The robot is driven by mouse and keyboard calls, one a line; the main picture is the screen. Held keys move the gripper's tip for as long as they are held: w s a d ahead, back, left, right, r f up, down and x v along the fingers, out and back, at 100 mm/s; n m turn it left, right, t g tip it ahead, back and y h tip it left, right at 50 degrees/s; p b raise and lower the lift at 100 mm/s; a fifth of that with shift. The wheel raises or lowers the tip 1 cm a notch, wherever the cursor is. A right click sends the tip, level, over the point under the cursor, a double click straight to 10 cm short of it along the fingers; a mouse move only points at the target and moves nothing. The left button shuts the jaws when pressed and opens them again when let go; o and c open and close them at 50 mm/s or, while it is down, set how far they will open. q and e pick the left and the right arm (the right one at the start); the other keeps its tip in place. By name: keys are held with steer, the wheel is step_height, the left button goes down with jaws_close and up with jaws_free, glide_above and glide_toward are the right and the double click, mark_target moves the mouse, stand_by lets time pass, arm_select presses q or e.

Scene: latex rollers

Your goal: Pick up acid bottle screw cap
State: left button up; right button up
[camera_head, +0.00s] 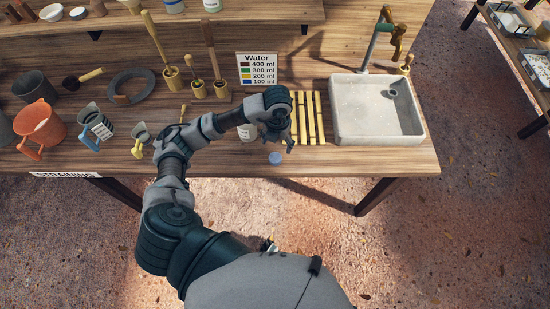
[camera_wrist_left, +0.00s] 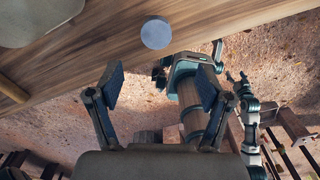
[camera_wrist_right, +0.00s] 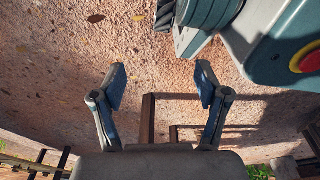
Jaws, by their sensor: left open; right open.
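A small round pale-blue cap (camera_head: 275,157) lies flat on the wooden table near its front edge. It also shows as a grey-blue disc (camera_wrist_left: 156,33) at the top of the left wrist view. My left gripper (camera_head: 283,139) is above the table just behind the cap. In the left wrist view the open fingers (camera_wrist_left: 160,88) are empty, with the cap beyond the fingertips and not touched. A white bottle (camera_head: 247,132) stands partly hidden behind my left forearm. My right gripper (camera_wrist_right: 161,85) is open and empty over the ground, away from the table.
Yellow slats (camera_head: 309,118) and a stone sink (camera_head: 376,109) are right of my left gripper. A water sign (camera_head: 257,69) stands behind. The front strip right of the cap is clear.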

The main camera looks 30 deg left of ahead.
arm_select(q)
glide_above(274, 158)
steer(key=d, duration=0.2)
step_height(274, 158, down, 4)
steer(key=shift+a+f, duration=0.15)
steer(key=shift+w+a+f, duration=0.1)
steer(key=shift+a+f, duration=0.4)
steer(key=f, duration=0.2)
steer(key=a+f, duration=0.1)
steer(key=f, duration=0.1)
steer(key=shift+f, duration=0.4)
steer(key=shift+d, duration=0.5)
steer(key=shift+c, duration=0.3)
steer(key=c, duration=0.8)
steer(key=shift+c, duration=0.4)
steer(key=shift+a+f, duration=0.1)
steer(key=shift+a, duration=0.35)
